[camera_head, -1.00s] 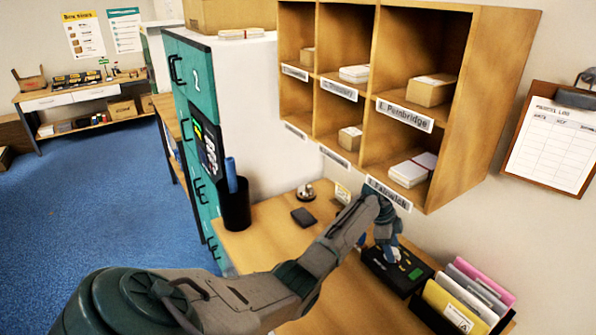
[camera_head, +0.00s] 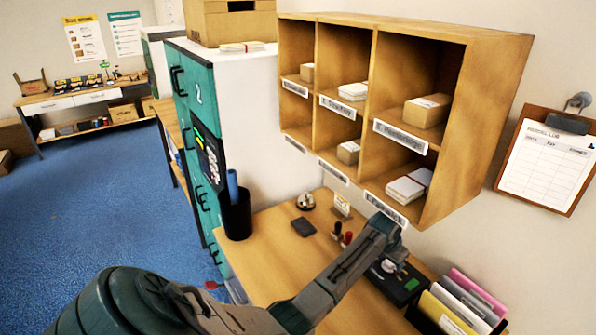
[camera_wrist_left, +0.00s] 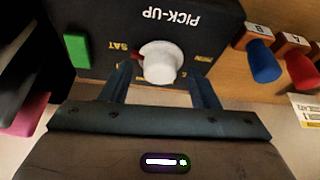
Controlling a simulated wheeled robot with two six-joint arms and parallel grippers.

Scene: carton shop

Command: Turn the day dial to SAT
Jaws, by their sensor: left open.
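The pick-up box (camera_head: 402,290) is a black unit on the desk; it also shows in the left wrist view (camera_wrist_left: 185,22), with its lettering upside down. Its white dial knob (camera_wrist_left: 160,63) sits near the box's edge, with a small red mark on its left side, close to the SAT label (camera_wrist_left: 118,46). In the head view the knob (camera_head: 388,266) is small and partly covered by my arm. My left gripper (camera_wrist_left: 160,76) is open, its fingers on either side of the knob. Contact cannot be told. My right gripper is not in view.
A green button (camera_wrist_left: 77,50) is on the box. Blue (camera_wrist_left: 262,62) and red (camera_wrist_left: 300,70) handled items stand beside it. A folder rack (camera_head: 460,305) stands to the right, wooden pigeonholes (camera_head: 490,120) hang above, and a pen cup (camera_head: 237,218) stands left.

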